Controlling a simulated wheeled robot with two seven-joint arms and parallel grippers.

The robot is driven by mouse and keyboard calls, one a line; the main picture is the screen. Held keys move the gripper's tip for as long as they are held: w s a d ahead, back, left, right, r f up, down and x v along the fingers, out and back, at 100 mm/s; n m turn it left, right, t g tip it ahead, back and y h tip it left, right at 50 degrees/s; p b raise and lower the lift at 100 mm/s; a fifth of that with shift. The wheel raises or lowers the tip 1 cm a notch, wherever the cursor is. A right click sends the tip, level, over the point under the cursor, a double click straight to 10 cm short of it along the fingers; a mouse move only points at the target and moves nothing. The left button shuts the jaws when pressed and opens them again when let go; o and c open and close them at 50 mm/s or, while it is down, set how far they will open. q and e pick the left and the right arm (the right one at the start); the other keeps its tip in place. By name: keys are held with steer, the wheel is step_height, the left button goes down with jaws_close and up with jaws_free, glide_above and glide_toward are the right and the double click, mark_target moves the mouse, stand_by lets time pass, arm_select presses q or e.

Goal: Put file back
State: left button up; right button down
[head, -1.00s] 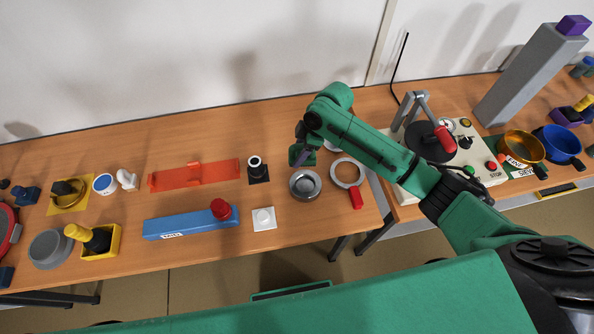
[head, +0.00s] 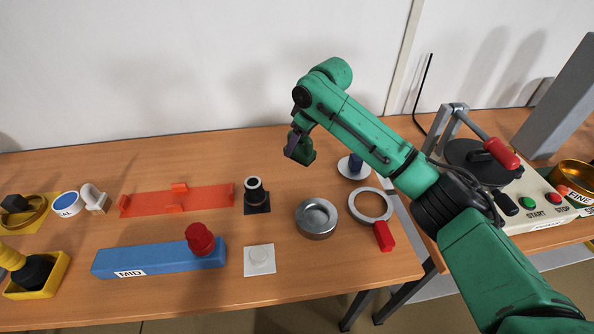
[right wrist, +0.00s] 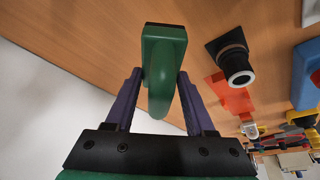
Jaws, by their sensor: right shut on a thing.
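My right gripper (head: 293,150) has purple fingers and is shut on a green piece (head: 307,152) near the back of the table. In the right wrist view the piece (right wrist: 163,60) is a rounded green body with a flat block end, between the two fingertips (right wrist: 158,85). I cannot tell whether this piece is the file, or how high it is above the table. An orange-red holder (head: 205,197) with small upright tabs lies at the left of the gripper; nothing sits in it. My left gripper is not in view.
A black cylinder on a base (head: 254,195), a steel dish (head: 316,218), a ring with red handle (head: 383,237), a white square (head: 259,261) and a blue bar marked MID (head: 150,260) stand nearby. A machine (head: 520,195) is at right. The table's back left is clear.

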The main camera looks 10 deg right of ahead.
mark_target(312, 142)
step_height(312, 142, down, 9)
steer(key=shift+r, duration=0.1)
steer(key=shift+c, duration=1.3)
jaws_free()
steer(key=v, duration=1.2)
steer(key=shift+a, duration=0.1)
